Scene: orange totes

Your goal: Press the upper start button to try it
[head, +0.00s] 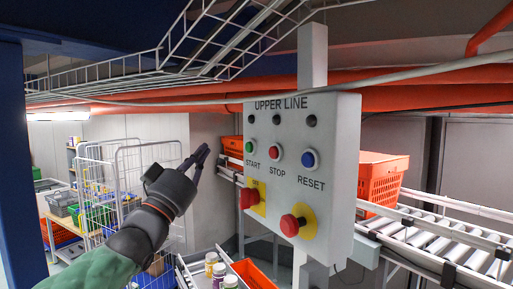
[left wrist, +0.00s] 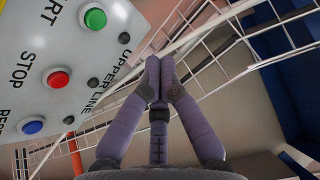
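The grey control panel (head: 340,135) is labelled UPPER LINE and hangs on a post. Its green START button (head: 251,147) is at the left of the row, beside the red STOP button (head: 275,153) and the blue RESET button (head: 309,158). The START button also shows in the left wrist view (left wrist: 95,18), at the top. My left gripper (head: 203,153) is left of the panel, apart from the START button. In the left wrist view its fingertips (left wrist: 159,66) are together with nothing between them. My right gripper is out of view.
Two red emergency buttons (head: 291,225) (head: 247,198) sit low on the panel. A roller conveyor (head: 450,250) with an orange tote (head: 380,180) runs behind and right. Wire cable trays (head: 200,50) hang overhead. A wire cage trolley (head: 130,160) stands back left. Jars (head: 212,262) stand below.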

